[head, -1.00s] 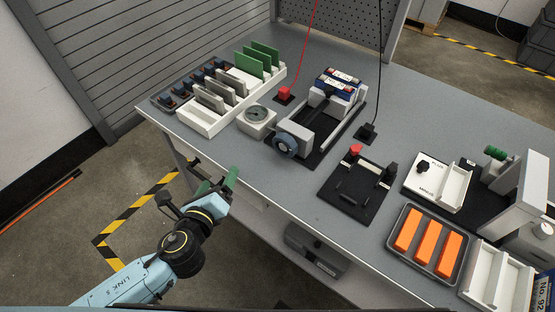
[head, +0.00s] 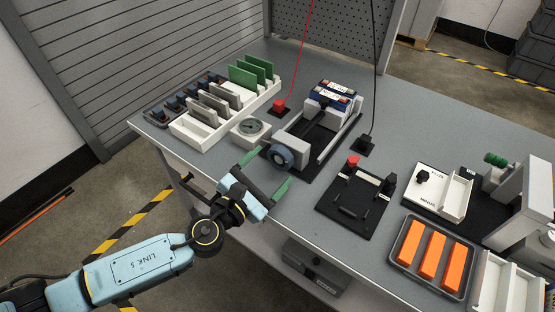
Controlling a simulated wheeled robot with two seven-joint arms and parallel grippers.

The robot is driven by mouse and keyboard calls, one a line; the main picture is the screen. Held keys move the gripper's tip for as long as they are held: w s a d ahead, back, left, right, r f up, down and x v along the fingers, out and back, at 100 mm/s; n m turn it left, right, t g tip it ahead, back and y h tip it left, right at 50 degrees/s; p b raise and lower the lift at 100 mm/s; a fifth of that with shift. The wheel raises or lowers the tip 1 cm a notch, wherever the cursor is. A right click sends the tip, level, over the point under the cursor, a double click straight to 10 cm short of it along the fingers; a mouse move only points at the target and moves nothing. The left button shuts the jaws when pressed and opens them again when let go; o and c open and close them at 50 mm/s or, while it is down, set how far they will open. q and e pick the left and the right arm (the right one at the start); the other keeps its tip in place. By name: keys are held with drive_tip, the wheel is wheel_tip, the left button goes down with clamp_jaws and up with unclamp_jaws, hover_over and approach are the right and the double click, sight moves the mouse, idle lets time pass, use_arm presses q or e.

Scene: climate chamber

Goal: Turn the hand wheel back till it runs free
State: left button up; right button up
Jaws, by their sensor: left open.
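The hand wheel (head: 281,156) is a blue-grey ring on the front of a vise-like press (head: 296,143) near the table's front edge. The press has a white block, a black bed and rails, and a blue-and-white battery-like block (head: 333,93) at its far end. My left gripper (head: 266,175) is open and empty, just in front of the hand wheel, its two fingers pointing towards it. One finger lies left of the wheel and the other, green one lower right. I cannot tell whether either touches the wheel. My right gripper is out of view.
A black plate with a red knob (head: 352,161) and a tray of orange bars (head: 405,254) lie to the right. Red and black cables hang down behind.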

sight(277, 161)
use_arm(q)
drive_tip(key=x, duration=0.2)
drive_tip(key=shift+w+d, duration=0.15)
drive_tip(key=shift+w, duration=0.1)
drive_tip(key=shift+w+d, duration=0.35)
drive_tip(key=shift+w, duration=0.1)
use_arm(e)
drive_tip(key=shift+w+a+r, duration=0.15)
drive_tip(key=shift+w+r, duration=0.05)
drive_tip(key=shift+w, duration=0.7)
use_arm(q)
drive_tip(key=c, duration=1)
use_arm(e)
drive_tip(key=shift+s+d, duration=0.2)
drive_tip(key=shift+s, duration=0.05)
